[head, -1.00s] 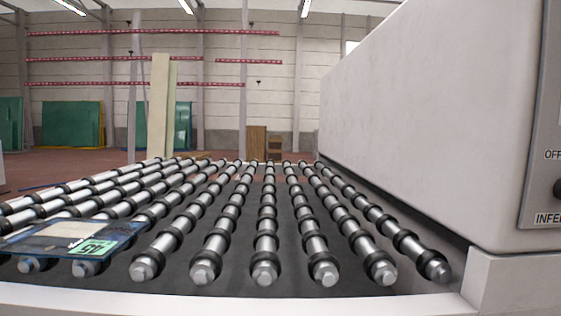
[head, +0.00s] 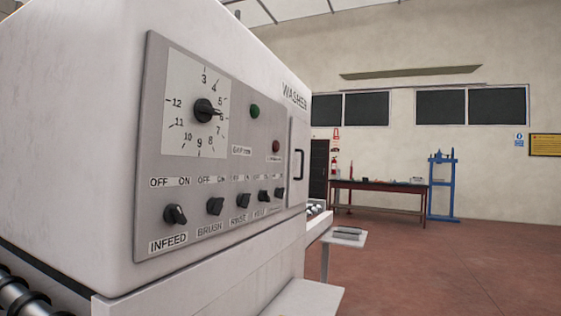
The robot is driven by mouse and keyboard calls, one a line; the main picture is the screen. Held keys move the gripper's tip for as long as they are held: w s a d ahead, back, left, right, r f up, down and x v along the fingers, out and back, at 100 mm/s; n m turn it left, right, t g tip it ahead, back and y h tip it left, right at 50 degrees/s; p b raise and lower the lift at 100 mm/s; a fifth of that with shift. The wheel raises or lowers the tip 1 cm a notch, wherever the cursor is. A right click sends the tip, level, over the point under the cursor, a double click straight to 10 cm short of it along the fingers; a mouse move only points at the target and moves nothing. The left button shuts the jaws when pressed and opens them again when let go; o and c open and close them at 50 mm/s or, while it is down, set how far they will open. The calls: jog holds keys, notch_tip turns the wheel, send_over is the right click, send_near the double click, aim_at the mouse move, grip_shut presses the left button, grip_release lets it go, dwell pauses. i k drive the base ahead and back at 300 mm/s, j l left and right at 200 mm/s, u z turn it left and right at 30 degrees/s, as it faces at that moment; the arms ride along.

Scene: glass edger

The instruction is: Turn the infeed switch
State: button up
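The infeed switch (head: 175,215) is a black rotary knob at the lower left of the grey control panel (head: 150,100) on the white washer. OFF and ON are printed above it and INFEED below it. Its pointer looks tilted, and I cannot tell surely which mark it is at. Similar knobs stand in a row to its right, among them the brush switch (head: 215,206) and the rinse switch (head: 243,201). My gripper is not in view.
A large numbered dial (head: 204,111) and a green button (head: 254,111) sit above the knobs. Conveyor rollers (head: 22,297) show at lower left. A workbench (head: 380,188) and a blue press (head: 442,190) stand far back. The red floor at right is clear.

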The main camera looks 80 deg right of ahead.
aim_at(173, 213)
jog(key=z, duration=1.8)
